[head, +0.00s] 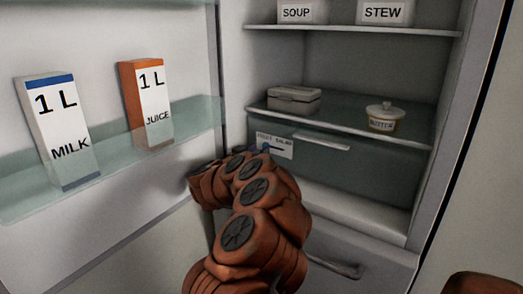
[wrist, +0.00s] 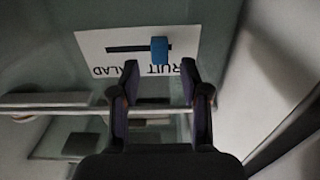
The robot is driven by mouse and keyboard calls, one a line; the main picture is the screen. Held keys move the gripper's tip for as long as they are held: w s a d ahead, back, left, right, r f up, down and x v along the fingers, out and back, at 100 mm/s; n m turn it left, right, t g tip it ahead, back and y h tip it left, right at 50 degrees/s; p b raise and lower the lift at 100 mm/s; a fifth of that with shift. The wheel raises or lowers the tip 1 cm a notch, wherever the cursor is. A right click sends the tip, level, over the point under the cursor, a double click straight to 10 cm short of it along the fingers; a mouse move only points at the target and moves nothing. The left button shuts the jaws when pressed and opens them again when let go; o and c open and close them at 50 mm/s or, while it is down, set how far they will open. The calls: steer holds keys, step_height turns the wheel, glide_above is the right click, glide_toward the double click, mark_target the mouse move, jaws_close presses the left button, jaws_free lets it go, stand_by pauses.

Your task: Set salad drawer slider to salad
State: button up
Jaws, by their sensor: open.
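The salad drawer slider is a small blue block (wrist: 160,50) in a dark slot on a white label plate (wrist: 90,45). The plate shows upside down in the wrist view, with FRUIT on the right and SALAD on the left. The slider is near the slot's FRUIT end. In the head view the plate (head: 284,150) is on the drawer front, with the blue slider (head: 266,147) at its left. My gripper (wrist: 160,67) is open and empty. Its fingertips are close to the plate, one to each side of the slider; contact cannot be told. My arm hides its fingers in the head view.
The open door at left carries a milk carton (head: 56,130) and a juice carton (head: 147,105). A drawer handle (head: 322,141) is right of the plate.

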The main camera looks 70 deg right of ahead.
steer(key=shift+x, duration=1.35)
jaws_close()
